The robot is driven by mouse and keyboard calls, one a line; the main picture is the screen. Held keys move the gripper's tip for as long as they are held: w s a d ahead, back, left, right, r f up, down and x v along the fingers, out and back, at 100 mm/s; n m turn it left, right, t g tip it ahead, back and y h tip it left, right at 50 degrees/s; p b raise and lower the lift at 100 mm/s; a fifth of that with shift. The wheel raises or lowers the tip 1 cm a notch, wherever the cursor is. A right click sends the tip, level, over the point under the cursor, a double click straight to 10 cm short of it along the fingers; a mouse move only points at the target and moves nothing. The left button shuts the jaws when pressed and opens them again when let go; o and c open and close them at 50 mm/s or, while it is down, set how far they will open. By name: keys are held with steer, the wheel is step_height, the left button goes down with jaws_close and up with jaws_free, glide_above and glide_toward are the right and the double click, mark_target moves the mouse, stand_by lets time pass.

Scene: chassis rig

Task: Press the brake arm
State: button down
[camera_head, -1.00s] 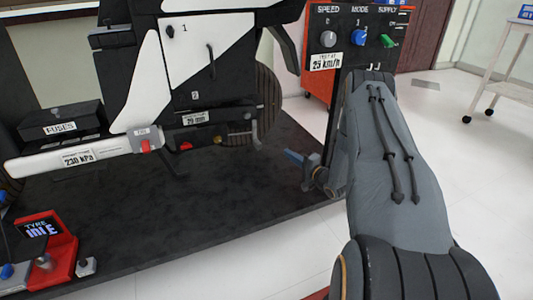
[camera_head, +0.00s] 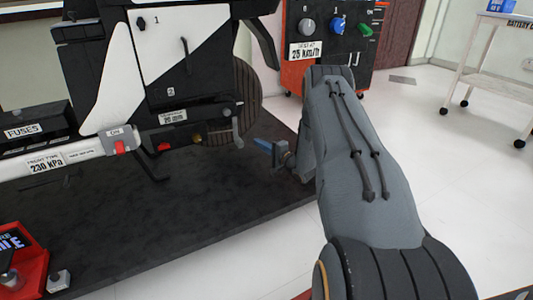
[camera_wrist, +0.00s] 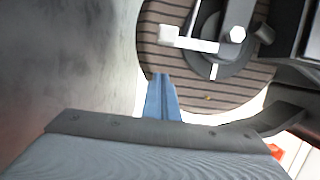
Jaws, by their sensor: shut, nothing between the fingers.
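The brake arm, as far as I can tell, is the pale grey lever (camera_wrist: 190,40) in front of the striped wheel (camera_wrist: 165,62) in the wrist view, with a hex bolt at its right end. In the head view the lever (camera_head: 237,130) looks small and hangs low by the wheel (camera_head: 247,90). My gripper (camera_head: 258,143) has blue fingers, shut and empty, pointing left toward the lever. In the wrist view the blue fingers (camera_wrist: 161,82) end just below the lever's left end. A gap shows between them in the picture, but its depth is unclear.
The black-and-white chassis (camera_head: 165,60) stands at left on a dark platform (camera_head: 150,225). A control panel (camera_head: 335,40) with knobs stands behind my arm. A white trolley (camera_head: 490,65) is at right. The platform in front of the wheel is clear.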

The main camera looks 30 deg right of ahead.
mark_target(240, 147)
steer(key=shift+w+a+b, duration=0.25)
steer(key=shift+a+b, duration=0.1)
steer(key=shift+a, duration=0.4)
steer(key=shift+w+a+b, duration=0.3)
steer(key=shift+a+b, duration=0.05)
steer(key=shift+a, duration=0.35)
steer(key=shift+w+a+b, duration=0.25)
steer(key=shift+a+b, duration=0.1)
steer(key=shift+a, duration=0.4)
steer(key=a+m+p, duration=0.2)
steer(key=shift+a+f+t, duration=0.2)
steer(key=shift+a+t, duration=0.1)
steer(key=shift+a+m+p, duration=0.3)
steer(key=shift+a+m, duration=0.05)
steer(key=shift+m, duration=0.05)
steer(key=shift+a+f, duration=0.1)
steer(key=shift+a, duration=0.35)
